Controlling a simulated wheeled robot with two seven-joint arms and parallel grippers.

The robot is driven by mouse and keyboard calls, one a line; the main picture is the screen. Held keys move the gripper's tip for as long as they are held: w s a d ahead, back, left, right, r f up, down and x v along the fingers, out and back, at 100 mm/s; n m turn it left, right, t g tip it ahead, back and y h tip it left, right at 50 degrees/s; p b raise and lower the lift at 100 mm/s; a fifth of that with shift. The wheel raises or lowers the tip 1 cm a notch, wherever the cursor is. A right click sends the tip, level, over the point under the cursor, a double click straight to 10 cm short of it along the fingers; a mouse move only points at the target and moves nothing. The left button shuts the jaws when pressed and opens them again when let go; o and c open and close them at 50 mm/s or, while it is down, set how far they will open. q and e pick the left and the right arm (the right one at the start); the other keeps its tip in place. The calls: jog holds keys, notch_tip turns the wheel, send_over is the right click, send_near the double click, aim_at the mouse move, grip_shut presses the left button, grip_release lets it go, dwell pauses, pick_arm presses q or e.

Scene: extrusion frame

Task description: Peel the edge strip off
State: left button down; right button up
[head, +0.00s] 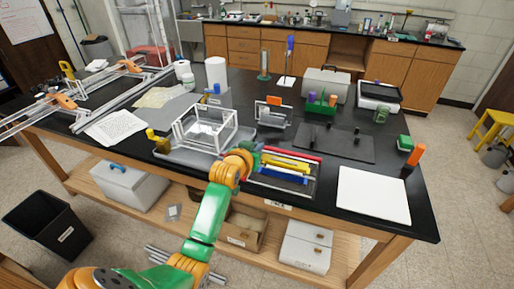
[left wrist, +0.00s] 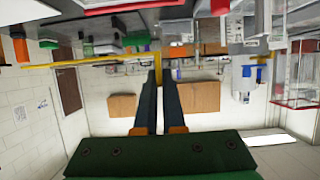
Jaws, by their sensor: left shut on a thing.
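My left gripper (head: 253,153) is at the left end of a tray (head: 312,189) with red, yellow and blue strips near the table's front. In the left wrist view my left gripper (left wrist: 158,78) has its two dark fingers close together on the end of a yellow strip (left wrist: 75,60). The strip runs off to the left in that view. A yellow strip (head: 287,163) also shows in the head view, beside a red strip (head: 295,153) and a blue strip (head: 283,176). The clear box frame (head: 207,130) stands on a grey plate just left of the gripper. My right gripper is out of view.
A white board (head: 373,195) lies at the front right of the black table. A dark mat (head: 345,143) lies behind the tray. An orange-topped upright item (head: 415,156) stands by the right edge. Long metal rails with orange clamps (head: 130,66) lie at the left.

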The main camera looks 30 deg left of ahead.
pick_arm(q)
jog(key=shift+r, duration=4)
jog(key=shift+f, duration=0.1)
